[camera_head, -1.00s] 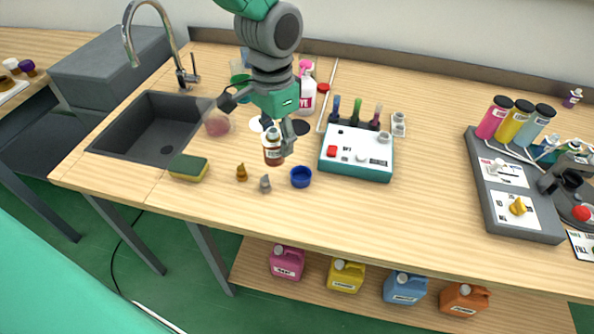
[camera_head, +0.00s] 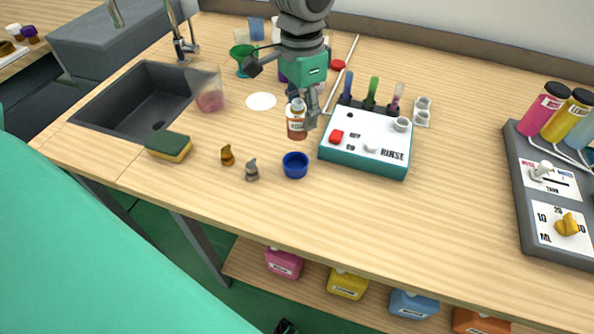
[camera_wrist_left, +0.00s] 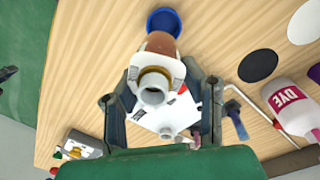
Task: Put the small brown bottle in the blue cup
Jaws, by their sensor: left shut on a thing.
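My left gripper (camera_head: 302,102) is shut on the small brown bottle (camera_head: 297,126), which has a white neck and a label. The bottle is held upright, just behind the blue cup in the head view. In the left wrist view the bottle (camera_wrist_left: 161,46) shows its pale neck between the fingers (camera_wrist_left: 160,92). The blue cup (camera_head: 294,171) is a small round open cup standing on the table. Part of it shows beyond the bottle in the left wrist view (camera_wrist_left: 164,17). My right gripper is not in view.
A white and teal rinse box (camera_head: 366,150) stands right of the bottle. Two small stoppers, brown (camera_head: 227,155) and grey (camera_head: 252,170), and a sponge (camera_head: 169,147) lie to the left. A sink (camera_head: 140,100) is at the left.

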